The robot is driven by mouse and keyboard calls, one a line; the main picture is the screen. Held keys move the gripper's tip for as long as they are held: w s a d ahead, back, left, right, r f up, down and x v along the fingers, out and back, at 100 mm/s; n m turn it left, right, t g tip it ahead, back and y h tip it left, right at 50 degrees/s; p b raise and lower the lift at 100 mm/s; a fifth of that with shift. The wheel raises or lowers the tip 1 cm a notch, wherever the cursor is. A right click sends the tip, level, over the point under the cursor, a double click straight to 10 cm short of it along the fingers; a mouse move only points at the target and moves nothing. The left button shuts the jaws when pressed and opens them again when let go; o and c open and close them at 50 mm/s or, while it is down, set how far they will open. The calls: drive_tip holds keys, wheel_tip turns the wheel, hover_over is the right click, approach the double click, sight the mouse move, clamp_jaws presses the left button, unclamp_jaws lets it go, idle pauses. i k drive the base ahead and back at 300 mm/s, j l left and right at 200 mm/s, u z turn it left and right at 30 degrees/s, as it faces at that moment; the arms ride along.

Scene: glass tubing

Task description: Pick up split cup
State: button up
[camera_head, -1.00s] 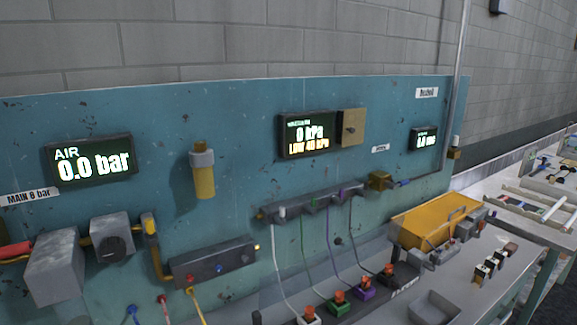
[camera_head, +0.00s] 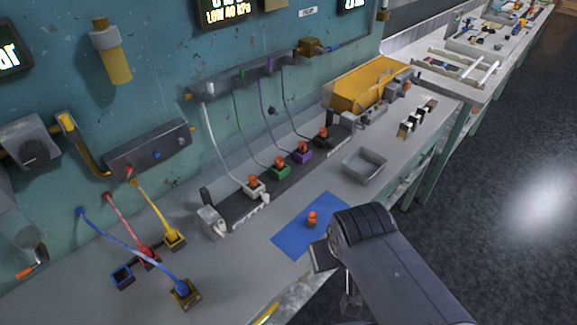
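A small orange-red cup (camera_head: 312,218) stands by itself on a blue mat (camera_head: 290,238) on the bench. Similar orange cups sit on a white holder (camera_head: 254,187), a green holder (camera_head: 280,171), a purple holder (camera_head: 303,155) and a black holder (camera_head: 324,141) along a dark rail. No split can be made out on any cup at this size. My dark grey arm comes in from the bottom right, just right of the mat. A small part of what looks like my gripper (camera_head: 350,301) shows below the arm; its fingers cannot be made out.
A grey tray (camera_head: 365,166) stands right of the rail. A yellow box (camera_head: 368,84) is farther back. Yellow, red and blue hoses (camera_head: 122,240) arch over the left of the bench. The teal panel (camera_head: 160,80) rises behind. Bench around the mat is mostly clear.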

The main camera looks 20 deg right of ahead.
sight(302, 144)
drive_tip(key=i+l, duration=0.2)
drive_tip(key=l, duration=0.2)
drive_tip(key=i+l, duration=0.2)
drive_tip(key=l, duration=0.15)
drive_tip(key=i+l+z, duration=0.1)
drive_tip(key=l, duration=0.3)
drive_tip(key=i, duration=0.1)
